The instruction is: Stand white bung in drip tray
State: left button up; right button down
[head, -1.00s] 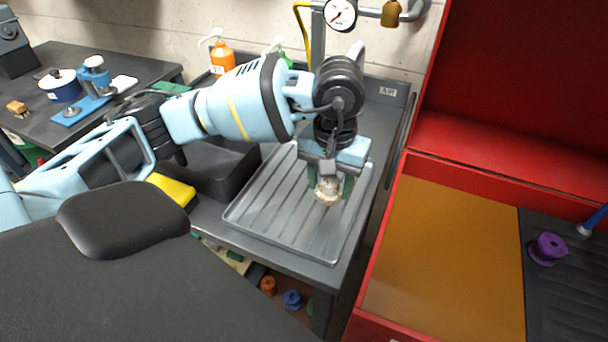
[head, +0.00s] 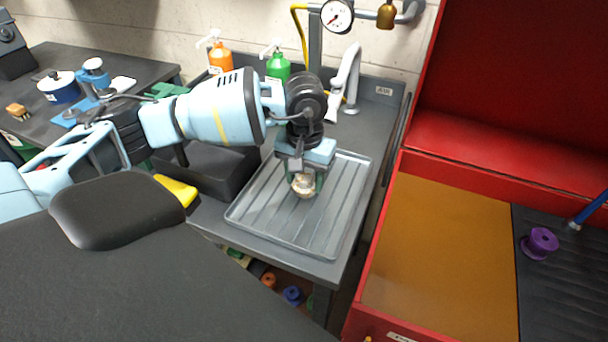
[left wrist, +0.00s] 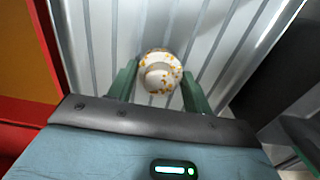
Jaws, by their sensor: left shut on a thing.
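The white bung (head: 303,187) has yellow-brown specks and is held between the fingers of my left gripper (head: 304,180). It also shows in the left wrist view (left wrist: 159,72), between the two green fingertips (left wrist: 157,90). The grey ribbed drip tray (head: 262,222) lies on the bench under the gripper, and the bung is over its middle. I cannot tell whether the bung touches the tray. The top of the bung is partly hidden by the gripper in the head view. My right gripper is not in view.
A black bin (head: 212,168) and a yellow item (head: 176,190) are left of the tray. Orange (head: 221,58) and green (head: 278,66) bottles and a grey tap (head: 347,85) stand behind. A red cabinet (head: 375,265) with a purple spool (head: 540,243) is at the right.

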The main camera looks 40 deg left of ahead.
aim_at(305, 177)
pick_arm(q)
jog(key=o, duration=1.2)
jog(key=shift+f, duration=0.1)
jog(key=shift+r+b, duration=0.35)
jog(key=shift+r, duration=5.85)
